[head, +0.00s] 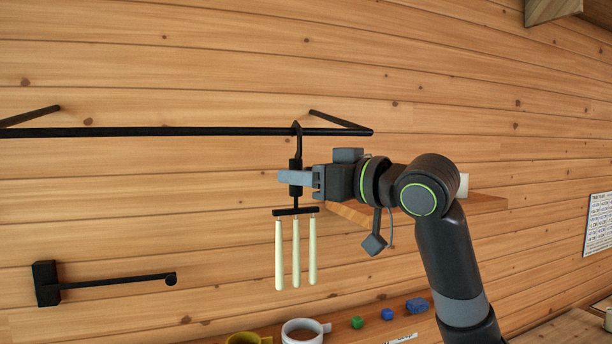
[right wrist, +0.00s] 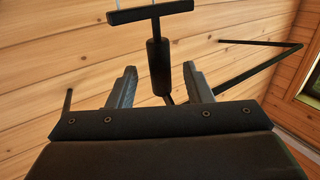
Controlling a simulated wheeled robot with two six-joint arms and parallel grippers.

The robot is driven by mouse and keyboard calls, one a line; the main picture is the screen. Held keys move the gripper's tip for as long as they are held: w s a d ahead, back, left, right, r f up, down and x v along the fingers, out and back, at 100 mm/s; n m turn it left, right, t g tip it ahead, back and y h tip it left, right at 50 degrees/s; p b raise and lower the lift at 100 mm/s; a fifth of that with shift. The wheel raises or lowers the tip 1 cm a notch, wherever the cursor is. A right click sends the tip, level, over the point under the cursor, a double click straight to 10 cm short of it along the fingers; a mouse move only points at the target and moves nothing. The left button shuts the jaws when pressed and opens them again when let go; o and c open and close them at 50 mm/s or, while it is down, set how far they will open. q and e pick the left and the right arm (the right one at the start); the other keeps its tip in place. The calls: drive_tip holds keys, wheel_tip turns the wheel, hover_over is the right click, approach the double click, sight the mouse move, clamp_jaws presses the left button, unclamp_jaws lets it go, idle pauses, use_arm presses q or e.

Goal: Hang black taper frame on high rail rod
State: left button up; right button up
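The black taper frame (head: 295,211) has a crossbar with three cream tapers hanging below it, a thick black grip and a hook on top. Its hook overlaps the high rail rod (head: 200,132) near the rod's right end, and the frame hangs upright there. My right gripper (head: 291,178) is at the frame's grip. In the right wrist view the fingers (right wrist: 158,84) stand apart, one on each side of the grip (right wrist: 158,66), with gaps showing. The tapers are mostly cut off there. My left gripper is out of view.
A lower black rod (head: 115,281) sticks out from the wall at left. A wooden shelf (head: 483,203) is behind my right arm.

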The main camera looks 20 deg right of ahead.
drive_tip(key=b+v, duration=0.9)
drive_tip(key=v, duration=0.8)
drive_tip(key=shift+s, duration=0.2)
drive_tip(key=shift+d, duration=0.1)
